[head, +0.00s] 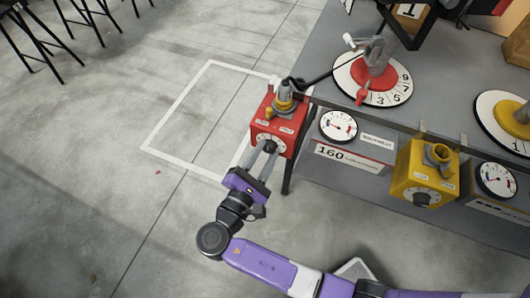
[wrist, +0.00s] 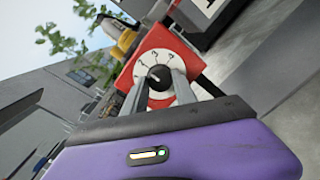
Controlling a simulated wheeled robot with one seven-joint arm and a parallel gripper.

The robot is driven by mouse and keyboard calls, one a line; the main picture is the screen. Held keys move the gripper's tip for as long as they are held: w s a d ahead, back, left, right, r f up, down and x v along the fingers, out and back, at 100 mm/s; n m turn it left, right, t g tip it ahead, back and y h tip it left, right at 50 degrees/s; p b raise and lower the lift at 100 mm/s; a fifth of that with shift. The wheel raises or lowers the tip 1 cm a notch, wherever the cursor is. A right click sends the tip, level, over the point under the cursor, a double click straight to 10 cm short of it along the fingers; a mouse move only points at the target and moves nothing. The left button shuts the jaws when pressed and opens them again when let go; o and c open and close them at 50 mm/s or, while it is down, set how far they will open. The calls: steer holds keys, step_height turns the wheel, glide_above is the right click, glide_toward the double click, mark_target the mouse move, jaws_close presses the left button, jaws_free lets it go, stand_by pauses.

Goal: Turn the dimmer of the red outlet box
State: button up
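The red outlet box (head: 291,129) hangs at the left end of the grey table, with a grey and yellow plug on top. Its dimmer (head: 268,146) is a black knob on a white dial on the front face. In the wrist view the knob (wrist: 159,77) shows a white pointer line and sits inside the numbered dial of the red box (wrist: 188,57). My gripper (head: 265,149) is at the front of the box, its two grey fingers apart, one on each side of the knob. Whether the fingers touch the knob cannot be told.
Right of the box are a gauge (head: 338,125), a "160" label (head: 345,157) and a yellow outlet box (head: 419,171). A red dial stand (head: 372,79) and black cable are on the table. The floor on the left (head: 190,110) is clear; stools stand far left.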

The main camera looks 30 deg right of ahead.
jaws_close()
steer(key=shift+m, duration=0.4)
steer(key=m+b, duration=0.1)
steer(key=m, duration=0.3)
steer(key=shift+f, duration=0.1)
steer(key=shift+m+b, duration=0.7)
steer(key=shift+m, duration=0.7)
steer(key=o, duration=0.7)
jaws_free()
